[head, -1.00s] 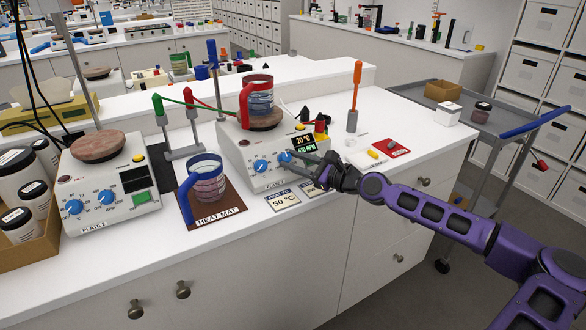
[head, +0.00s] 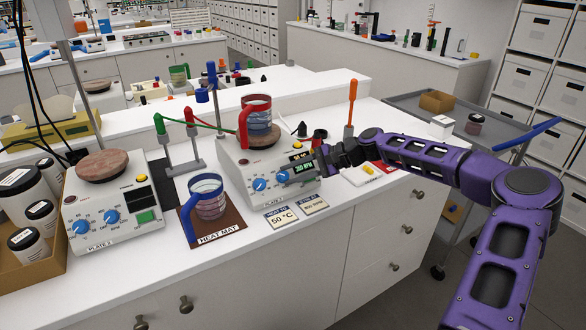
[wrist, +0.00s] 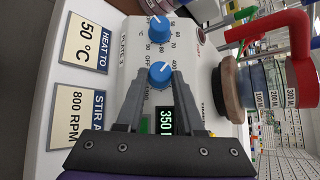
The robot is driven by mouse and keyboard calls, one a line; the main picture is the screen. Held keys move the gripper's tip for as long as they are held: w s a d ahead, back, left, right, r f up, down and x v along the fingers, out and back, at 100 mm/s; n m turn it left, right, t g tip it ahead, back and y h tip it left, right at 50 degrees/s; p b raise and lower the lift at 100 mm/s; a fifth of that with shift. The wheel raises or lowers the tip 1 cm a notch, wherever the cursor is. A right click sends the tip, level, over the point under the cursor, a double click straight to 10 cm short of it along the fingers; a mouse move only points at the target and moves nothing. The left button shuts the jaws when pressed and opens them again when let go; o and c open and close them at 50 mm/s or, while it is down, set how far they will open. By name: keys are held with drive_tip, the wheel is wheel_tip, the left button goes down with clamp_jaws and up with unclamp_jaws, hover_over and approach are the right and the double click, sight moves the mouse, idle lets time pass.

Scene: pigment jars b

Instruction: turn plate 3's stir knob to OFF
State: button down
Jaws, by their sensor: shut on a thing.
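Plate 3 (head: 237,176) is a white hot plate with two blue knobs on its front. My gripper (wrist: 160,82) is shut on the stir knob (wrist: 160,70), the one nearer the green readout, with a finger on each side of it. The heat knob (wrist: 159,26) is beside it and free; it also shows in the head view (head: 259,184). The green readout (wrist: 166,120) shows 350, partly hidden by a finger. The stir knob's pointer is hard to make out. In the head view my gripper (head: 293,173) reaches plate 3 from the right.
A red-handled beaker (head: 256,116) stands on plate 3's top. Two cards, HEAT TO 50 °C (head: 281,217) and a stir card (head: 313,206), lie in front. Plate 2 (head: 110,215) is at left.

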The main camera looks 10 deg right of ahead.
drive_tip(key=n+g+h, duration=0.1)
drive_tip(key=r+n+g+p, duration=0.1)
drive_tip(key=n, duration=0.1)
drive_tip(key=shift+w+a+h, duration=0.1)
drive_tip(key=shift+w+h, duration=0.3)
drive_tip(key=n, duration=0.1)
drive_tip(key=n+g+h, duration=0.1)
drive_tip(key=n+h, duration=0.1)
drive_tip(key=shift+w+a+r+g, duration=0.1)
drive_tip(key=shift+w+a+g, duration=0.05)
drive_tip(key=shift+a+g, duration=0.15)
drive_tip(key=n+h, duration=0.3)
drive_tip(key=shift+a+r+n+g, duration=0.15)
drive_tip(key=shift+a+n+g, duration=0.15)
drive_tip(key=shift+n+g, duration=0.1)
drive_tip(key=shift+a+n+h, duration=0.15)
drive_tip(key=shift+n+h, duration=0.75)
drive_tip(key=c, duration=0.5)
unclamp_jaws()
